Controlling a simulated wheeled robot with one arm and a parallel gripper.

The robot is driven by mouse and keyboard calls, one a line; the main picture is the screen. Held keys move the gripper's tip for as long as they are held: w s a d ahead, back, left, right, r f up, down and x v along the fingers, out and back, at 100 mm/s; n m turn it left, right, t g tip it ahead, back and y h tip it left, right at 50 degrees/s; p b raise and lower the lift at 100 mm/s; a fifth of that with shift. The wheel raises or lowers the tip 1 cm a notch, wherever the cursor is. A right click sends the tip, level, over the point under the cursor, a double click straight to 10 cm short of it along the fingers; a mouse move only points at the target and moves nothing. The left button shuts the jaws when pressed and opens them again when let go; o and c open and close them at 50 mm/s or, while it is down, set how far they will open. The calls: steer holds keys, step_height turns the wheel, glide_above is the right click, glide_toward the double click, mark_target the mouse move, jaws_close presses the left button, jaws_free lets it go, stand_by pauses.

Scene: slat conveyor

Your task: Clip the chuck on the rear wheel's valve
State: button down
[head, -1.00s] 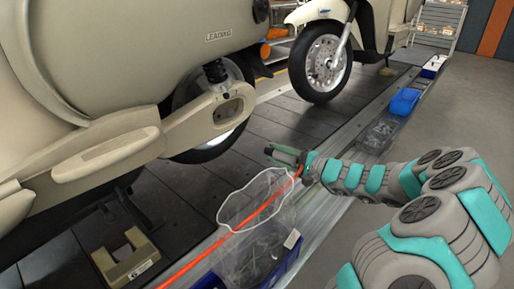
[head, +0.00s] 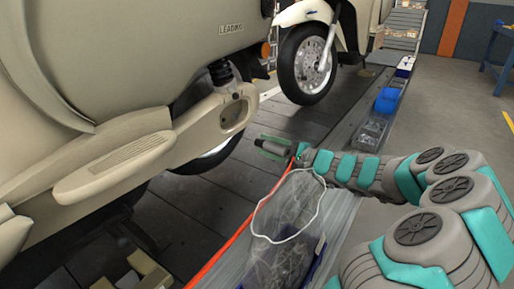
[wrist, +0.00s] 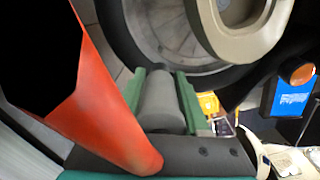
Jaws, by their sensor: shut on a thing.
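My gripper (head: 262,148) is shut on the grey cylindrical chuck (wrist: 160,100), whose body lies between the two green fingers in the wrist view. In the head view the chuck (head: 273,147) is small and points left. An orange hose (head: 240,235) runs from the gripper to the lower left; it also shows large in the wrist view (wrist: 105,105). I cannot make out the valve.
The beige swingarm cover (head: 205,122) juts out near the chuck. Another scooter's wheel (head: 306,65) stands farther along the slat conveyor (head: 200,215). A blue bin (head: 387,100) sits on its edge.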

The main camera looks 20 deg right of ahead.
mark_target(258, 142)
steer(key=shift+x, duration=4.2)
steer(key=shift+b+x, duration=0.4)
steer(key=shift+x, duration=0.35)
steer(key=shift+c, duration=1.6)
jaws_free()
steer(key=shift+r, duration=0.1)
steer(key=v, duration=0.6)
steer(key=shift+s+d+p, duration=0.15)
steer(key=shift+p, duration=0.15)
steer(key=shift+s+d, duration=0.3)
steer(key=shift+s, duration=0.25)
steer(key=shift+s, duration=0.1)
